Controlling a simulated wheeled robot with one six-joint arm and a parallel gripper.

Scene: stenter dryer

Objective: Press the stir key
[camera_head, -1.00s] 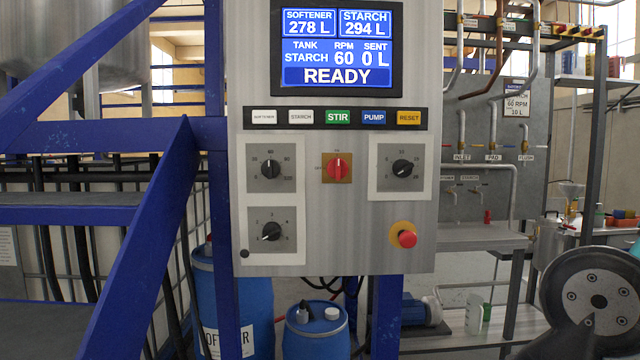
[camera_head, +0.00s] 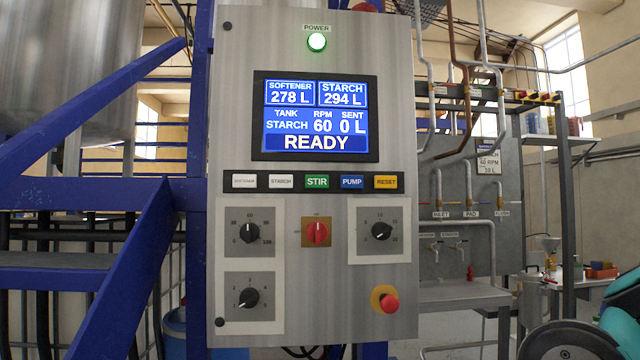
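The green STIR key (camera_head: 317,182) sits in the middle of a dark key strip on the grey control panel (camera_head: 390,120). Left of it are the white softener key (camera_head: 244,181) and starch key (camera_head: 281,181); right of it are the blue PUMP key (camera_head: 352,182) and yellow RESET key (camera_head: 386,182). The screen (camera_head: 316,117) above reads tank STARCH, RPM 60, SENT 0 L and READY. My gripper is not visible; only part of my arm shows at the lower right.
A green power lamp (camera_head: 317,42) is lit above the screen. Below the keys are black knobs, a red rotary switch (camera_head: 316,232) and a red emergency button (camera_head: 388,302). Blue stair rails (camera_head: 130,270) stand left; pipes and a grey bench (camera_head: 455,295) stand right.

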